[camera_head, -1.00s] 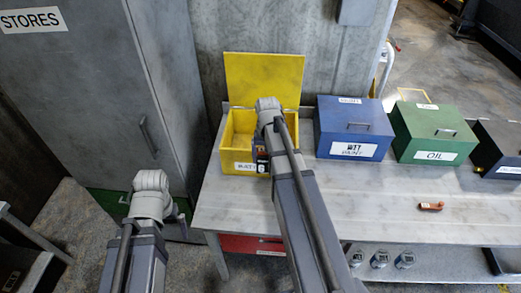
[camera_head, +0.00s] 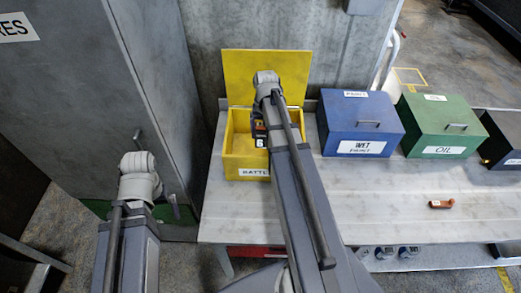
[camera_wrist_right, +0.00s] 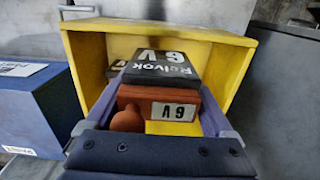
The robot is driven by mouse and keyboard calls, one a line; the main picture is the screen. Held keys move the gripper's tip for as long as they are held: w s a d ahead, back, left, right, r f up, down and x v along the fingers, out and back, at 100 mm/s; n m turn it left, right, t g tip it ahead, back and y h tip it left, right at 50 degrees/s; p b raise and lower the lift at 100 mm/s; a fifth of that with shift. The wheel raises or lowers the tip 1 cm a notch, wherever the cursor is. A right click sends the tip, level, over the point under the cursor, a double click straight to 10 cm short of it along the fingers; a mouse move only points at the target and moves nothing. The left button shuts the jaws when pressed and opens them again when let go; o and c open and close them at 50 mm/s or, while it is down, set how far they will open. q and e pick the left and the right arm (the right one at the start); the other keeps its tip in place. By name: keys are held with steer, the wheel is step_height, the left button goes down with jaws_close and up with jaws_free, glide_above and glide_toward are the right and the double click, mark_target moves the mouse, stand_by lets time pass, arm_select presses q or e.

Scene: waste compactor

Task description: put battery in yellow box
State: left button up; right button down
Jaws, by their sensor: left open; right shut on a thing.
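The yellow box (camera_head: 245,162) stands on the table with its lid (camera_head: 266,75) raised at the back. My right gripper (camera_wrist_right: 160,95) is shut on a 6 V battery (camera_wrist_right: 160,68) with a black top and an orange-brown side. The battery also shows in the head view (camera_head: 259,136), at the box opening beside my arm. In the right wrist view the yellow box (camera_wrist_right: 205,35) surrounds it; whether the battery touches the floor cannot be told. Part of a dark thing shows behind it. My left gripper (camera_head: 174,206) is open, left of the table near the cabinet, mostly hidden by its wrist.
A closed blue box (camera_head: 358,118), a closed green box (camera_head: 440,128) and a dark box (camera_head: 505,135) stand to the right along the table. A small orange item (camera_head: 441,204) lies on the bare table (camera_head: 380,205). A grey cabinet (camera_head: 95,105) stands at left.

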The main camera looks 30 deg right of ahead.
mark_target(265, 144)
steer(key=shift+s, duration=0.25)
step_height(265, 144, down, 18)
steer(key=b, duration=1.8)
steer(key=shift+w+r, duration=0.1)
steer(key=shift+f, duration=0.2)
jaws_free()
steer(key=shift+r, duration=0.2)
step_height(265, 144, up, 12)
steer(key=p, duration=1.2)
